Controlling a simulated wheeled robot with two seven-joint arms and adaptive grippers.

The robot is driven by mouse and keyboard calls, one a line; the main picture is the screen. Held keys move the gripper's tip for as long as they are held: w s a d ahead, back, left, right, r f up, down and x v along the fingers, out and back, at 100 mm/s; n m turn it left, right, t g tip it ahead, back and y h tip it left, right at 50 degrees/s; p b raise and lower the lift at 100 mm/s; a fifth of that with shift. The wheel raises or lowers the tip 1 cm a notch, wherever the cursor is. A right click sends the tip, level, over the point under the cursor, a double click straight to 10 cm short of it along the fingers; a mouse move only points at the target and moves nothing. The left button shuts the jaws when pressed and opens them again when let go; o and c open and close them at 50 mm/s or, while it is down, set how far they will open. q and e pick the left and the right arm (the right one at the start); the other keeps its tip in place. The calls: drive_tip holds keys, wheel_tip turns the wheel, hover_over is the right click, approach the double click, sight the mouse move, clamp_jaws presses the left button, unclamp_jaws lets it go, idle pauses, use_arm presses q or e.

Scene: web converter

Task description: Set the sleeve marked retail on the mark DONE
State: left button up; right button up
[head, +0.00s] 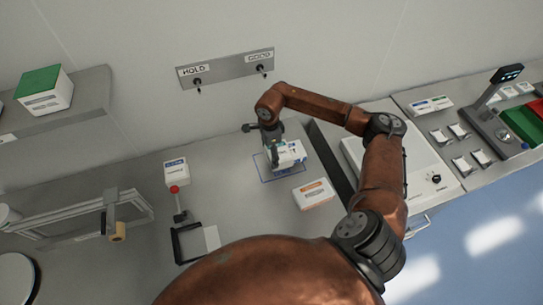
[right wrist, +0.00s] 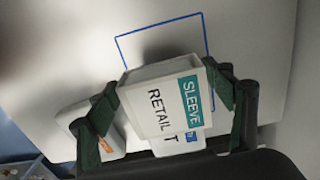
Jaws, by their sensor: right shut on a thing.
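The white sleeve (right wrist: 165,100) shows the words SLEEVE and RETAIL, with a teal band, in the right wrist view. My right gripper (right wrist: 168,108) is shut on it, with a green fingertip pad on each side. In the head view this gripper (head: 274,152) reaches down from the far side of the counter, over a blue outlined square (head: 264,174). The square also shows in the right wrist view (right wrist: 205,32), beyond the sleeve and empty in its visible part. I cannot read the word DONE on it. The sleeve's underside is hidden. My left gripper is out of view.
A white box with an orange label (head: 313,193) lies just right of the square. A small white labelled box (head: 176,171) stands to the left, above a red-knobbed stand (head: 176,191). HOLD and GOOD pegs (head: 225,67) are on the wall. Bare counter lies left of the square.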

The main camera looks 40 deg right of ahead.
drive_tip(key=shift+w+d+f, duration=0.2)
drive_tip(key=shift+d+f, duration=0.05)
drive_tip(key=shift+f, duration=0.15)
drive_tip(key=f, duration=0.1)
drive_tip(key=f+p, duration=0.1)
drive_tip(key=f, duration=0.1)
drive_tip(key=shift+w+d+f, duration=0.15)
drive_tip(key=shift+d+f, duration=0.1)
drive_tip(key=shift+f, duration=0.05)
drive_tip(key=shift+f, duration=0.1)
drive_tip(key=o, duration=0.7)
drive_tip(key=shift+f, duration=0.15)
drive_tip(key=o, duration=0.4)
drive_tip(key=shift+o, duration=0.2)
drive_tip(key=shift+r, duration=0.2)
